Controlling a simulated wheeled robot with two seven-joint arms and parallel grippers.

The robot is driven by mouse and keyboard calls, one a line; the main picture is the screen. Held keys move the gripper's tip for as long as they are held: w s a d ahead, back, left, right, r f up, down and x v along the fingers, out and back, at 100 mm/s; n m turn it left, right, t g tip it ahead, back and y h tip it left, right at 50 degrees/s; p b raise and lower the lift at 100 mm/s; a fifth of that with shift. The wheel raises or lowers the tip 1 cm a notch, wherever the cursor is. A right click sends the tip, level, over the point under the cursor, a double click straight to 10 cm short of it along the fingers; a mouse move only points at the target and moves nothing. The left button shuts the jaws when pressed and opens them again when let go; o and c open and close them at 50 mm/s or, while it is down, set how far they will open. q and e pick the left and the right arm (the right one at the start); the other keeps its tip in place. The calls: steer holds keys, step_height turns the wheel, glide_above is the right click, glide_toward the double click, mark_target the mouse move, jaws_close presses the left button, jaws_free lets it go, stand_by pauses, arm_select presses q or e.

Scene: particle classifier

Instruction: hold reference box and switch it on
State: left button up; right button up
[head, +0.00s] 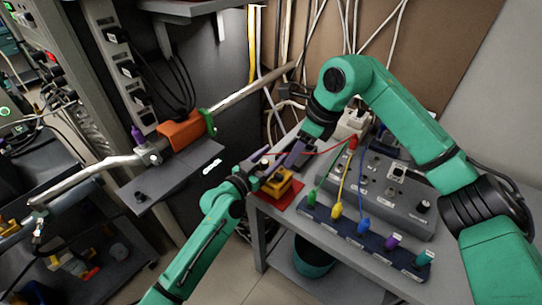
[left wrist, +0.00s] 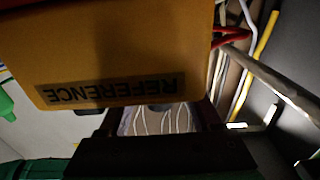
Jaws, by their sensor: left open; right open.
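The reference box (head: 277,187) is small and yellow-orange and sits on a red pad (head: 294,196) at the left corner of the grey table. In the left wrist view the box (left wrist: 120,45) fills the upper left, close up, with its "REFERENCE" label upside down. My left gripper (head: 257,172) is open at the left side of the box. My right gripper (head: 290,156) is open just above and behind the box. The fingers partly cover the box top, and its switch cannot be made out. Whether any finger touches the box is unclear.
A grey control panel (head: 407,206) with knobs stands right of the box. Colored cables run from it to a dark blue connector strip (head: 350,237) in front. A metal pipe (head: 250,91) with an orange clamp (head: 182,132) lies to the left. A dark bin (head: 312,262) stands below the table.

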arm_select(q)
jaws_close()
stand_by(1.4)
stand_by(2.1)
